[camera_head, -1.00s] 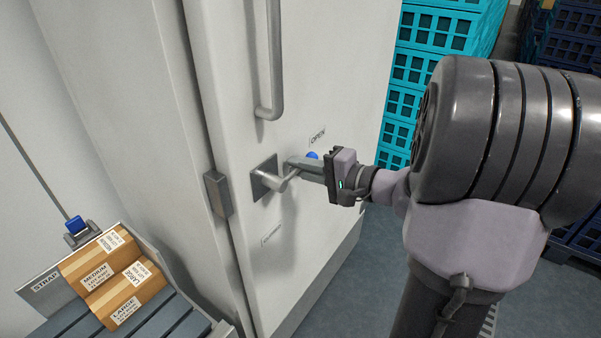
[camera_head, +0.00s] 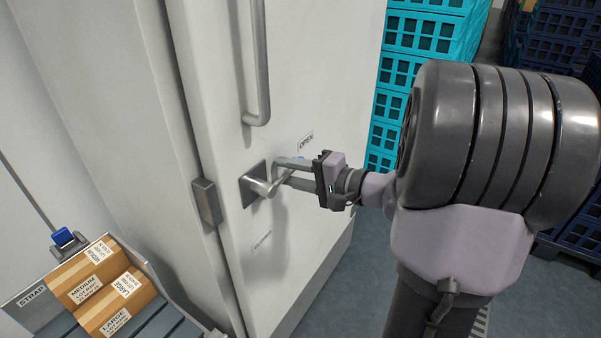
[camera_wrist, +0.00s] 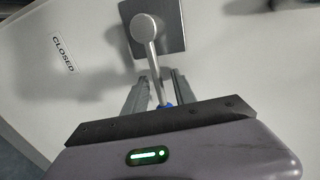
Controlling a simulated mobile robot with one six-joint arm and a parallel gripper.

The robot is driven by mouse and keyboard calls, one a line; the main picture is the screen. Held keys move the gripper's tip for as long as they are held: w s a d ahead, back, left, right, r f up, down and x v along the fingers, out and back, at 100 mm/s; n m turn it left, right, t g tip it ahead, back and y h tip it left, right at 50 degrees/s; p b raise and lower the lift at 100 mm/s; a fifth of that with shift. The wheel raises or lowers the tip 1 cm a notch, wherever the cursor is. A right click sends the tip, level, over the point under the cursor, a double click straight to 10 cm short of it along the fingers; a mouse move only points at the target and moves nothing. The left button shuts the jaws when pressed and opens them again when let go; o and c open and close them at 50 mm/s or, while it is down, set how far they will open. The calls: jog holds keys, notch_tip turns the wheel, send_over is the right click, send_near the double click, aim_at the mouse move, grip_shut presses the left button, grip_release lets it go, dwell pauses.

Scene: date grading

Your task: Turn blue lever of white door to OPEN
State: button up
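The white door (camera_head: 330,60) carries a grey lever (camera_head: 270,186) on a square plate (camera_head: 248,192). The lever slants up and right from its pivot, towards the OPEN label (camera_head: 306,141). Its blue end (camera_wrist: 166,105) shows between my fingers in the wrist view; in the head view it is mostly hidden by my gripper. My gripper (camera_head: 280,172) is open, one finger on each side of the lever, with gaps visible in the wrist view (camera_wrist: 160,76). The CLOSED label (camera_wrist: 64,55) is left of the lever there.
A long vertical door handle (camera_head: 260,70) stands above the lever. A grey latch block (camera_head: 207,201) is at the door's left edge. Turquoise crates (camera_head: 425,35) stand behind the door. Boxes (camera_head: 85,275) lie on a rack at lower left.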

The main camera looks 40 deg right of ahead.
jog(key=p+v, duration=0.4)
jog(key=v, duration=1.3)
jog(key=shift+s, duration=0.1)
